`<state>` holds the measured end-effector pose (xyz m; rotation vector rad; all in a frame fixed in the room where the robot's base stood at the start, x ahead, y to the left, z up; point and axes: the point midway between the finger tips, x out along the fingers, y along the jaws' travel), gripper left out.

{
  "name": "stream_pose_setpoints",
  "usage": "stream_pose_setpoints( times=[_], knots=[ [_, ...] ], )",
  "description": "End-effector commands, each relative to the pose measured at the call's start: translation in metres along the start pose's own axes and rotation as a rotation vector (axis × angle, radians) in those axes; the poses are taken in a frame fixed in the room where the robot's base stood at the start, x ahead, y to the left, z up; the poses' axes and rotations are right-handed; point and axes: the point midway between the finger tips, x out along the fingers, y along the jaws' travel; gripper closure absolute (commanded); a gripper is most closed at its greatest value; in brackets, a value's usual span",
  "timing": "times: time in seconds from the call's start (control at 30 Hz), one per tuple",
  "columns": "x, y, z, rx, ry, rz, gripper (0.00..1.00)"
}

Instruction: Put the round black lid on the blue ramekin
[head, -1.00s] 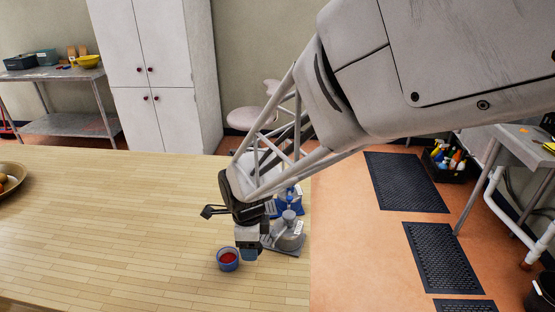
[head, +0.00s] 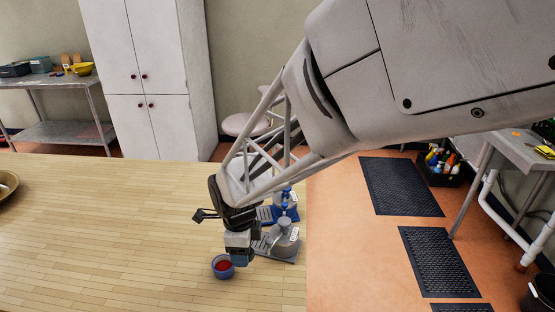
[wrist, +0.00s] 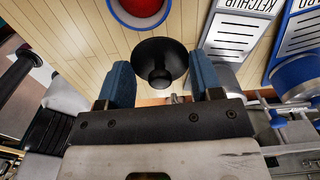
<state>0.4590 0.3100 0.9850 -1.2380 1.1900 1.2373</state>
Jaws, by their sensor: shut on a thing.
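The blue ramekin (head: 222,267) with red contents stands on the wooden table, just left of and in front of my gripper (head: 240,259) in the head view. Its rim also shows at the top of the wrist view (wrist: 113,14). The round black lid (wrist: 160,50), with a knob, is between the two blue fingers of my gripper (wrist: 159,80) in the wrist view. My gripper is shut on the lid, which is apart from the ramekin in that picture. I cannot make out the lid in the head view.
A grey dispenser labelled ketchup (head: 282,242) stands close to the right of my gripper. A blue dispenser (head: 287,207) is behind it, near the table's right edge. A bowl (head: 6,185) sits at the far left. The table (head: 110,235) between is clear.

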Motion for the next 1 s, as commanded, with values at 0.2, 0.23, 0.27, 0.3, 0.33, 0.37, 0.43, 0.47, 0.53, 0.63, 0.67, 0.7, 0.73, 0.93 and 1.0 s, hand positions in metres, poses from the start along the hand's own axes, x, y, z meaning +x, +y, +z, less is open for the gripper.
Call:
stream_pose_setpoints(
  times=[0.2,0.23,0.27,0.3,0.33,0.37,0.43,0.47,0.53,0.63,0.67,0.7,0.73,0.93,1.0],
  knots=[
    [-0.017,0.003,0.020,0.122,0.000,-0.002,0.63],
    [-0.020,0.003,0.023,0.142,-0.001,-0.002,0.63],
    [-0.022,0.003,0.026,0.163,-0.001,-0.002,0.63],
    [-0.026,0.004,0.030,0.189,-0.001,-0.002,0.63],
    [-0.028,0.005,0.033,0.208,0.000,-0.002,0.63],
    [-0.030,0.006,0.036,0.226,0.000,-0.002,0.63],
    [-0.035,0.007,0.041,0.264,0.000,-0.002,0.63],
    [-0.037,0.007,0.043,0.279,0.000,-0.002,0.63],
    [-0.040,0.008,0.047,0.306,0.000,-0.002,0.63],
    [-0.043,0.009,0.050,0.330,0.001,-0.002,0.63],
    [-0.044,0.009,0.051,0.334,0.001,-0.002,0.63],
    [-0.044,0.009,0.051,0.338,0.001,-0.002,0.63],
    [-0.045,0.009,0.051,0.340,0.001,-0.002,0.63],
    [-0.045,0.009,0.051,0.340,0.001,-0.002,0.63],
    [-0.044,0.009,0.051,0.340,0.001,-0.002,0.63]
  ],
)
